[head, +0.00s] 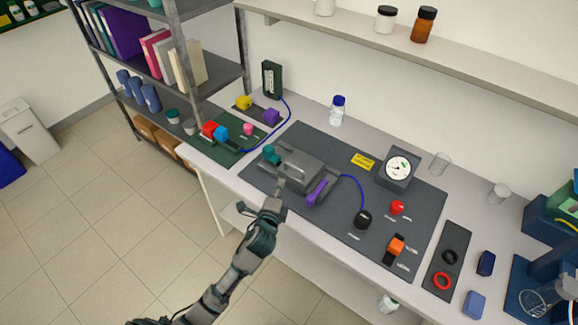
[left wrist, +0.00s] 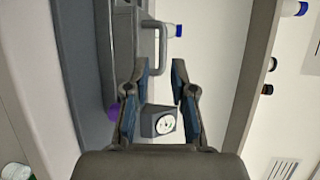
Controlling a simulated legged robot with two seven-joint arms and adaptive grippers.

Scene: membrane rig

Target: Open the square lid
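A grey square box with its lid (head: 298,168) sits on the dark mat, and the lid looks closed. A teal part (head: 270,154) is at its left end and a purple lever (head: 317,192) at its front right. In the left wrist view the box (left wrist: 120,45) fills the upper left, with a grey handle (left wrist: 161,50) standing out from it. My left gripper (head: 279,189) is at the front side of the box. In its wrist view the fingers (left wrist: 157,85) are apart with nothing held, and the handle shows ahead, between the fingertip lines. My right gripper is not in view.
A round gauge (head: 398,168), a black knob (head: 362,219), a red button (head: 397,207) and an orange switch (head: 395,246) are on the mat right of the box. A blue-capped bottle (head: 337,111) stands behind. A shelf (head: 430,62) overhangs the bench.

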